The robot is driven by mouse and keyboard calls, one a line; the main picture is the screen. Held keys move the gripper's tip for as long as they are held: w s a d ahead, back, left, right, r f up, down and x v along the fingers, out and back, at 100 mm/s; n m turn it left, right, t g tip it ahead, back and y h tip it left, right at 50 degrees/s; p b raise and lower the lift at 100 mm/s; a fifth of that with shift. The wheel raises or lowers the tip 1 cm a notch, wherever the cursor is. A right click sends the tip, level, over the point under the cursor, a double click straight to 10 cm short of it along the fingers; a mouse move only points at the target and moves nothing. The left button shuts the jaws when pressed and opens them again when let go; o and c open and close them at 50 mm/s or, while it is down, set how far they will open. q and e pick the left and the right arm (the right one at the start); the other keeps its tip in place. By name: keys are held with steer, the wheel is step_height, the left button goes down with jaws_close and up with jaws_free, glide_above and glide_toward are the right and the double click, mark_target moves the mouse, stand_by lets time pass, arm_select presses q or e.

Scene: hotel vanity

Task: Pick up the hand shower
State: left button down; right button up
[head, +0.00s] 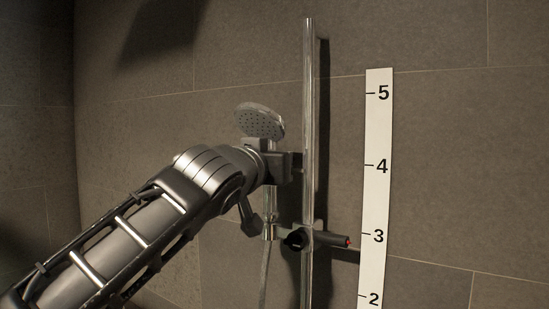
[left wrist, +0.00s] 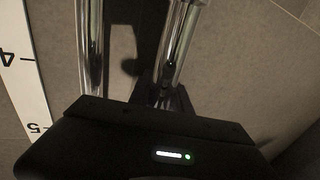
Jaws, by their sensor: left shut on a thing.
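The hand shower has a round grey spray head (head: 260,121) that shows above my left gripper (head: 283,166) in the head view. Its chrome handle runs down behind the gripper toward the black holder (head: 297,240) on the rail. My left gripper is shut on the handle just below the spray head. The fingers and the grip itself are partly hidden by my wrist. In the left wrist view, the chrome handle (left wrist: 180,45) rises from the dark gripper body (left wrist: 165,108). My right gripper is not in view.
A vertical chrome rail (head: 308,110) stands close to the right of the gripper; it also shows in the left wrist view (left wrist: 90,45). A white numbered strip (head: 376,190) is on the tiled wall further right. A hose (head: 264,275) hangs below. The wall at upper left is clear.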

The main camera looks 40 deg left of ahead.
mark_target(263, 128)
arm_select(q)
step_height(263, 128, up, 7)
steer(key=p, duration=0.1)
steer(key=b+v, duration=0.1)
steer(key=v, duration=0.1)
steer(key=b+v, duration=0.1)
steer(key=v, duration=0.1)
steer(key=f+b+v, duration=0.1)
steer(key=v, duration=0.1)
steer(key=shift+s, duration=0.15)
steer(key=b+v, duration=0.2)
steer(key=v, duration=1)
steer(key=shift+r, duration=0.3)
